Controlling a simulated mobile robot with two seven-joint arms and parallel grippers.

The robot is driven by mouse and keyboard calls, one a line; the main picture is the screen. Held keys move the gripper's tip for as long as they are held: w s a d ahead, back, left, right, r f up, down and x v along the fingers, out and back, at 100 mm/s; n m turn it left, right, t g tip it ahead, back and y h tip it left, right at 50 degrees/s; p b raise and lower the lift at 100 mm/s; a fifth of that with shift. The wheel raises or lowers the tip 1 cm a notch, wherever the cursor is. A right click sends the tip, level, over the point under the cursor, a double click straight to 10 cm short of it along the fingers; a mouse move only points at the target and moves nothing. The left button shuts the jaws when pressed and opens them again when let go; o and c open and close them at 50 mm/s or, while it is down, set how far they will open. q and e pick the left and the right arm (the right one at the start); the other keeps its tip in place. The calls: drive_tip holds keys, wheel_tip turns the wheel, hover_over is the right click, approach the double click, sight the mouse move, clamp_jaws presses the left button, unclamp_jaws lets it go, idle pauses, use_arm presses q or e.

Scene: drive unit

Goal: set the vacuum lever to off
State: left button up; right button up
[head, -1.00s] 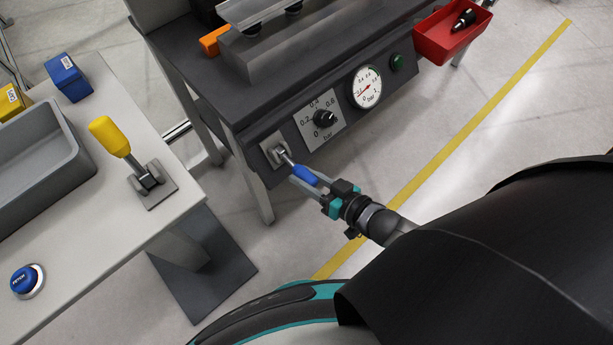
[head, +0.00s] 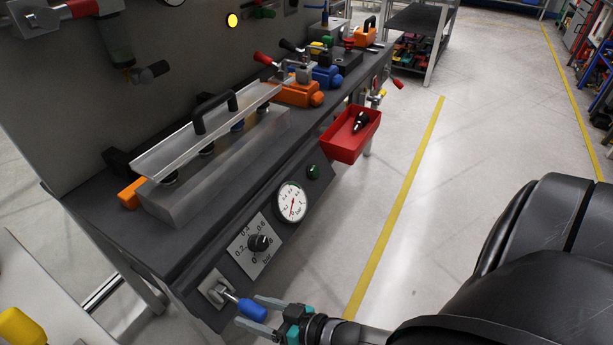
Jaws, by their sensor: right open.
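The vacuum lever (head: 250,309) has a blue grip on a metal stem and sits on a light plate at the lower left end of the machine's front panel (head: 218,312). Its grip points to the lower right in the head view. My right gripper (head: 247,310) comes in from the right. Its jaws are open, with one finger on each side of the blue grip; I cannot tell whether they touch it. A dial gauge (head: 292,202) and a black pressure knob (head: 259,243) are on the same panel. My left gripper is out of view.
A red bin (head: 350,140) with a dark tool in it juts from the bench's front. A metal fixture (head: 215,165) stands on the bench top. A yellow-handled lever (head: 20,328) shows at the lower left. The floor beyond the yellow line is clear.

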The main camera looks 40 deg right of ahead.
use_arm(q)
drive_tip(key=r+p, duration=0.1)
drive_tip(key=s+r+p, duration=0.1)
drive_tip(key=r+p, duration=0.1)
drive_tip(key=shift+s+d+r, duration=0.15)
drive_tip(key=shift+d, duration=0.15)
use_arm(e)
drive_tip(key=v, duration=1.4)
drive_tip(key=shift+s+d+r, duration=0.15)
drive_tip(key=shift+s+r, duration=0.05)
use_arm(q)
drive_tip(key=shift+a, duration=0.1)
use_arm(e)
drive_tip(key=shift+f, duration=0.1)
drive_tip(key=s+d+f+g+h, duration=0.2)
drive_tip(key=f, duration=0.6)
drive_tip(key=s+d+f+g+h, duration=0.2)
drive_tip(key=f+g+h, duration=0.1)
drive_tip(key=f, duration=0.4)
drive_tip(key=s+a+f+g, duration=0.2)
drive_tip(key=s+f+g, duration=0.1)
drive_tip(key=s+f, duration=0.3)
drive_tip(key=s+a+f+n+g+h, duration=0.1)
drive_tip(key=s+a+f+g, duration=0.1)
drive_tip(key=s+f+g, duration=0.2)
drive_tip(key=s+f, duration=0.1)
drive_tip(key=s, duration=0.1)
drive_tip(key=shift+s+a+f, duration=0.35)
drive_tip(key=shift+a, duration=0.05)
